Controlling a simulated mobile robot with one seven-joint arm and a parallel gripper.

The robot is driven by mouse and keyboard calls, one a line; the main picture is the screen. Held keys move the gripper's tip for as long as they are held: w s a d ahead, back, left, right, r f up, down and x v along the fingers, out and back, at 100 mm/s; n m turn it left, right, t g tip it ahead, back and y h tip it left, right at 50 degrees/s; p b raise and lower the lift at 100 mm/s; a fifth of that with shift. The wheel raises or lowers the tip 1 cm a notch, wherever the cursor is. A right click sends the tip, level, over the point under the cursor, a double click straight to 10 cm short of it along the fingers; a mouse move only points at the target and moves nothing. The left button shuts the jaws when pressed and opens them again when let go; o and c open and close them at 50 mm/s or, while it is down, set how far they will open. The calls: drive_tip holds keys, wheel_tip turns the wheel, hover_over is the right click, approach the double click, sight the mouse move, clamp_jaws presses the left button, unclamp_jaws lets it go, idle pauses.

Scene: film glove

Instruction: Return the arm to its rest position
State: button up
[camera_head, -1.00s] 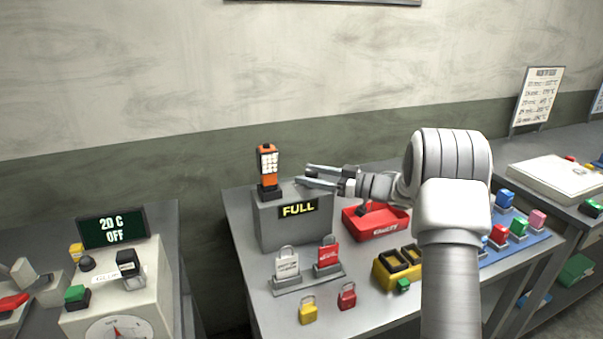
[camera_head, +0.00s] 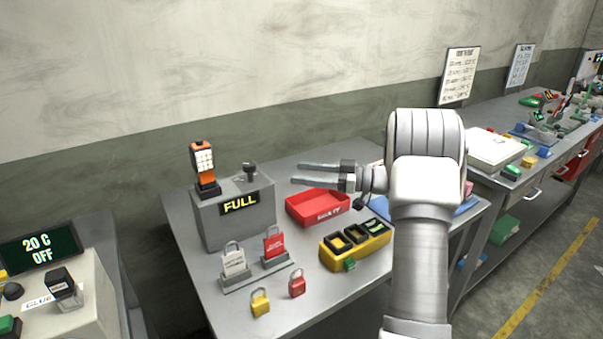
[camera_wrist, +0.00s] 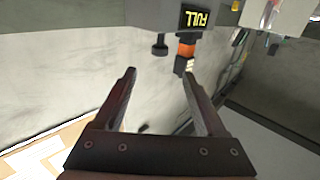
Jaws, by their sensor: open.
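My gripper (camera_head: 318,174) is open with nothing between its fingers. In the head view it is raised above the table, over the red tray and right of the grey FULL box (camera_head: 232,222). My arm (camera_head: 425,200) stands in front and hides part of the table's right side. In the wrist view the two fingers (camera_wrist: 163,100) are spread apart, with the wall behind them. The FULL box appears upside down at the top of that view.
An orange device (camera_head: 203,168) and a dark knob (camera_head: 250,172) stand on the box. The red tray (camera_head: 300,222), yellow holder (camera_head: 345,255) and several padlocks are on the table (camera_head: 255,322). A control box (camera_head: 85,315) is at left; a bench with a white case (camera_head: 500,160) is at right.

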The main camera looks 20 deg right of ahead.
drive_tip(key=w+r+m+t+h+p, duration=0.1)
drive_tip(key=w+r+m+t+h, duration=0.2)
drive_tip(key=r+h, duration=0.4)
drive_tip(key=w+r+m+t+h, duration=0.2)
drive_tip(key=r+t+h, duration=0.2)
drive_tip(key=r, duration=0.5)
drive_tip(key=s+r+m+g+h+p, duration=0.1)
drive_tip(key=s+r+m+h, duration=0.25)
drive_tip(key=s+h, duration=0.2)
drive_tip(key=s+a+f+m+g, duration=0.1)
drive_tip(key=s+a+f+g, duration=0.2)
drive_tip(key=s, duration=0.8)
drive_tip(key=s+a+f+m+g+y+p, duration=0.1)
drive_tip(key=s+a+f+g, duration=0.2)
drive_tip(key=s, duration=0.7)
drive_tip(key=s+a+f+m+g, duration=0.1)
drive_tip(key=s+a+f+g, duration=0.3)
drive_tip(key=s, duration=0.7)
drive_tip(key=a+f, duration=0.2)
drive_tip(key=a, duration=0.1)
drive_tip(key=shift+s+p, duration=0.3)
drive_tip(key=shift+p, duration=0.05)
drive_tip(key=shift+y, duration=0.25)
